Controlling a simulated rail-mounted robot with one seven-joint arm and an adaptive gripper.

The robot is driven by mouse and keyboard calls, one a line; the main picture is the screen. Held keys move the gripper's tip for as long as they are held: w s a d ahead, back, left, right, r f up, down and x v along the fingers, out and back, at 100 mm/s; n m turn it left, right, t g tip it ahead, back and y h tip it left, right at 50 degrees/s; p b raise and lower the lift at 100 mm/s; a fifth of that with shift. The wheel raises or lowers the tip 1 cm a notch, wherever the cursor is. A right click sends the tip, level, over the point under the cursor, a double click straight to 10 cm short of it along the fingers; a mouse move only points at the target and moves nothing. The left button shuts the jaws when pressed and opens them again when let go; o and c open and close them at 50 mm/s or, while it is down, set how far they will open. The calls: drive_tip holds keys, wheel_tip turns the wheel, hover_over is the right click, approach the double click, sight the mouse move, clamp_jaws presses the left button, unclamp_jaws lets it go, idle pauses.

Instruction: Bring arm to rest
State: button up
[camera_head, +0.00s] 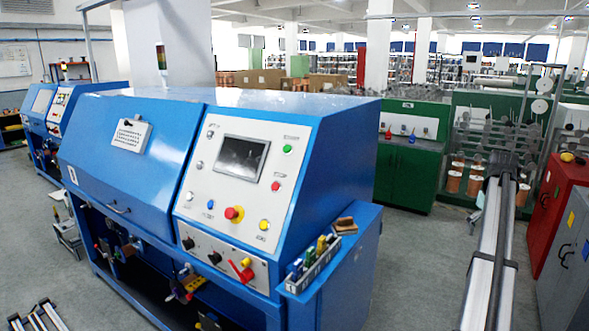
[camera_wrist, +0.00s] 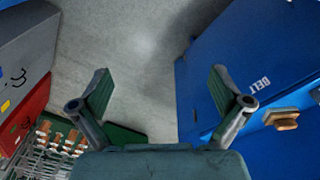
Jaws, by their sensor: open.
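My gripper (camera_wrist: 163,92) shows in the wrist view with its two fingers spread wide apart. It is open, and nothing is between the fingers. Grey floor shows beyond and between them. The right finger overlaps the blue machine side in the picture; I cannot tell the distance. The gripper is not visible in the head view.
A blue machine (camera_head: 255,170) with a control panel fills the middle of the head view. A tray of small parts (camera_head: 312,262) sits on its right side ledge. Red (camera_head: 557,205) and grey (camera_head: 570,265) cabinets stand at the right.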

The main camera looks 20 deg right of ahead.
drive_tip(key=w+a+f+m, duration=0.1)
drive_tip(key=a+f, duration=0.7)
drive_tip(key=f, duration=0.6)
drive_tip(key=w+a+f+m, duration=0.2)
drive_tip(key=a+f, duration=0.7)
drive_tip(key=f, duration=0.5)
drive_tip(key=s+a+f+g+y, duration=0.1)
drive_tip(key=s+a+f, duration=0.3)
drive_tip(key=a+f, duration=1.35)
drive_tip(key=s+a+f+n+g, duration=0.1)
drive_tip(key=s+a+f, duration=0.45)
drive_tip(key=a, duration=0.35)
drive_tip(key=s+a+f+n+g, duration=0.1)
drive_tip(key=s+a+f+g, duration=0.1)
drive_tip(key=s+a+f, duration=0.45)
drive_tip(key=s+a+f+n+g, duration=0.1)
drive_tip(key=s+a+f, duration=0.1)
drive_tip(key=s+a, duration=0.4)
drive_tip(key=s+a+f+n+g, duration=0.2)
drive_tip(key=s+a, duration=0.5)
drive_tip(key=s, duration=0.7)
drive_tip(key=shift+a+f, duration=0.15)
drive_tip(key=shift+f, duration=0.1)
